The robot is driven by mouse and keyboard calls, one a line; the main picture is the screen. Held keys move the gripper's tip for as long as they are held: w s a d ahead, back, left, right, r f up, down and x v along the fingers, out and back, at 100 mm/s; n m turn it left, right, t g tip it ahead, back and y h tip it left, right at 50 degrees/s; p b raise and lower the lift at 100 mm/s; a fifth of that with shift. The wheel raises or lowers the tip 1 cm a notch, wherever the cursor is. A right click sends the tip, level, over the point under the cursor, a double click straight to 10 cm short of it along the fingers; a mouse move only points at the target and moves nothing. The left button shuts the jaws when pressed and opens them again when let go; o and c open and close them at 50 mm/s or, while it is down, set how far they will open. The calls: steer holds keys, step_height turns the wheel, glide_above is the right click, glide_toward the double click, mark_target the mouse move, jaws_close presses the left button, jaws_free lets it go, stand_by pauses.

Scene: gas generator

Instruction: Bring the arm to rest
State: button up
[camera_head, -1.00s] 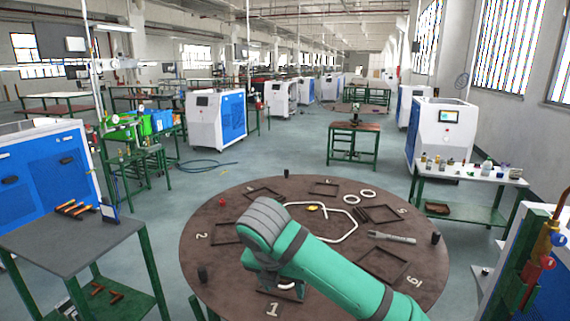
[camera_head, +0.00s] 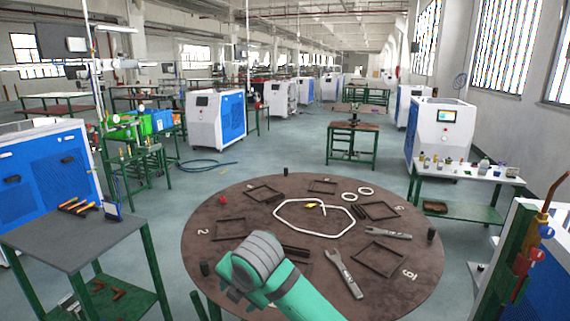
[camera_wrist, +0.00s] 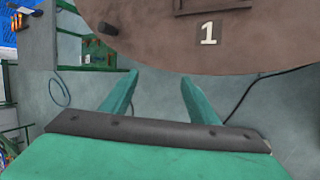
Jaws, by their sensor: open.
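My gripper (camera_wrist: 160,97) is open and empty in the wrist view, its two green fingers spread apart with only grey floor between them. The round brown table's edge and its white number 1 (camera_wrist: 209,33) show beyond the fingers. In the head view my green arm comes up from the bottom, and its grey wrist end is over the near left edge of the round table (camera_head: 300,190). The fingertips are hidden in the head view.
On the round table lie a white bent tube (camera_head: 283,207), two wrenches (camera_head: 342,272) (camera_head: 390,233), two white rings (camera_head: 366,191) and several dark square frames. A grey workbench (camera_head: 75,240) stands left. A tool rack (camera_head: 525,260) stands at the right edge.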

steer(key=s+a+f+m+t+y, duration=0.2)
steer(key=a+f+m+t+y, duration=0.2)
steer(key=a+m+y, duration=0.6)
steer(key=s+d+f+m+t+h, duration=0.2)
steer(key=s+f+m+t+h, duration=0.3)
steer(key=f+m, duration=0.4)
steer(key=s+d+f+m+t+h, duration=0.1)
steer(key=s+d+f+m+h, duration=0.55)
steer(key=s, duration=0.55)
steer(key=s+d+m, duration=0.1)
steer(key=s+d, duration=0.3)
steer(key=s, duration=0.4)
steer(key=s+d+m+h, duration=0.1)
steer(key=s+d, duration=0.3)
steer(key=s, duration=0.4)
steer(key=s+d+f+m, duration=0.1)
steer(key=s+d+m, duration=0.1)
steer(key=s+d, duration=0.3)
steer(key=s, duration=0.3)
steer(key=shift+s+m+h, duration=0.35)
steer(key=shift+s, duration=0.05)
